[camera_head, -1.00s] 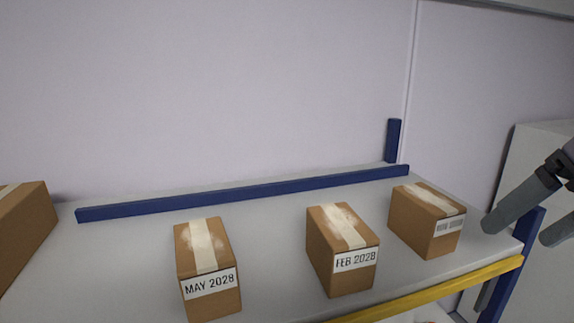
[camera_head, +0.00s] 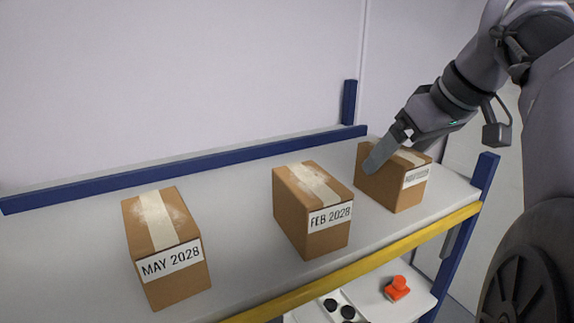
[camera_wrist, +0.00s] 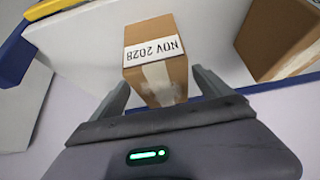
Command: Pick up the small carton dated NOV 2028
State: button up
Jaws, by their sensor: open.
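The small carton labelled NOV 2028 (camera_wrist: 151,48) shows in the wrist view, where its label appears upside down. It stands between and ahead of the two fingers of my open gripper (camera_wrist: 163,90), and nothing is clamped. In the head view the same carton (camera_head: 408,191) is the rightmost on the shelf, with its label hard to read there. My gripper (camera_head: 385,152) is at that carton, one finger showing in front of its left top edge. The other finger is hidden in the head view.
Cartons marked FEB 2028 (camera_head: 300,215) and MAY 2028 (camera_head: 160,240) stand to the left on the shelf (camera_head: 236,232). A yellow front rail (camera_head: 345,270), a blue back rail (camera_head: 200,165) and a blue post (camera_head: 472,215) bound it. A red object (camera_head: 397,288) lies on a lower shelf.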

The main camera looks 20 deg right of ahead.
jog(key=shift+w+f, duration=0.3)
jog(key=shift+w+a, duration=0.25)
jog(key=shift+w, duration=0.15)
jog(key=shift+s+d, duration=0.15)
jog(key=shift+s, duration=0.2)
jog(key=c, duration=1.1)
jog(key=shift+w, duration=0.15)
grip_shut()
